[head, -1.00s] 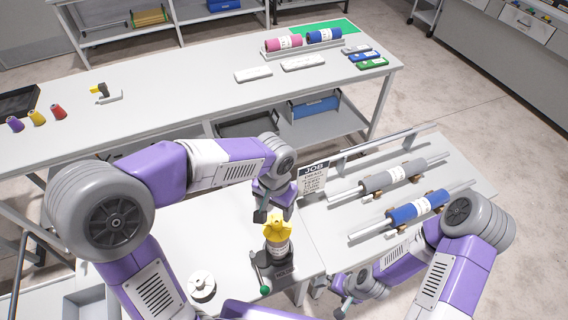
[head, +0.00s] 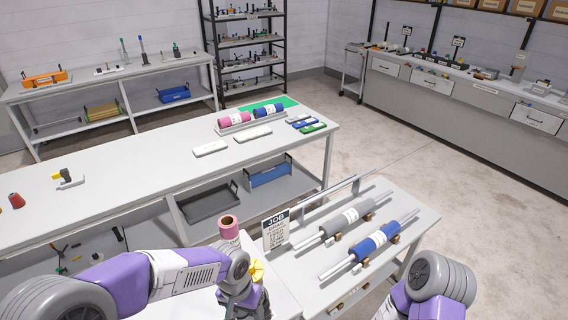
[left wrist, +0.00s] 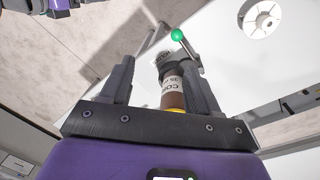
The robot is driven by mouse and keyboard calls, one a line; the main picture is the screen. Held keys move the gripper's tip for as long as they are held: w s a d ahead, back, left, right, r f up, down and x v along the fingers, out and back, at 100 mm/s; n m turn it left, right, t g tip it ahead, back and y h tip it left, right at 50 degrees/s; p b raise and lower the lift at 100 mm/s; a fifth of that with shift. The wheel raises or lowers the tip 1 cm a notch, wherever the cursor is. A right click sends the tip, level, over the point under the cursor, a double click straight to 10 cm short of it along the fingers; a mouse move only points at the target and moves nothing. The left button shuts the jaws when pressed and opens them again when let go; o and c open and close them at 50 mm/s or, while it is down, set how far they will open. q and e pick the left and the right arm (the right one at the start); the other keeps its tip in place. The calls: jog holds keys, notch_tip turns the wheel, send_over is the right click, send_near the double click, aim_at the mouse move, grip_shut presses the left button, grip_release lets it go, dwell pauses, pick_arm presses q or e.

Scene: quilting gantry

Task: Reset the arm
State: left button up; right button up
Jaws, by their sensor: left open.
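My left gripper (left wrist: 160,85) is open, and its two dark fingers show in the left wrist view. A brown cylinder with a white label (left wrist: 172,90) and a yellow top (left wrist: 176,111) appears between the fingers; I cannot tell whether they touch it. Beyond it are a dark base and a lever with a green ball (left wrist: 177,35). In the head view, part of the yellow top (head: 257,271) shows beside my left wrist, which hides the rest. My right arm (head: 440,280) is at the lower right; its gripper is out of frame.
A pink-rimmed hollow tube (head: 229,227) stands beside the JOB sign (head: 276,230). Grey (head: 345,220) and blue (head: 377,241) rolls lie on rods on the right table. A long table (head: 110,185) lies beyond. A white round spool (left wrist: 262,16) is near the lever. Open floor lies right.

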pick_arm(q)
jog(key=s+f+n+h+b, duration=0.1)
jog(key=s+f+n+b, duration=0.2)
jog(key=f, duration=1.3)
jog(key=s+f+n+h+b, duration=0.2)
jog(key=s+f+b, duration=0.2)
jog(key=f, duration=1.2)
jog(key=shift+s+a+n+t, duration=0.2)
jog(key=shift+s+n+t, duration=0.2)
jog(key=shift+s, duration=0.45)
pick_arm(e)
notch_tip(320, 180, down, 8)
jog(key=w, duration=0.1)
jog(key=shift+r, duration=0.25)
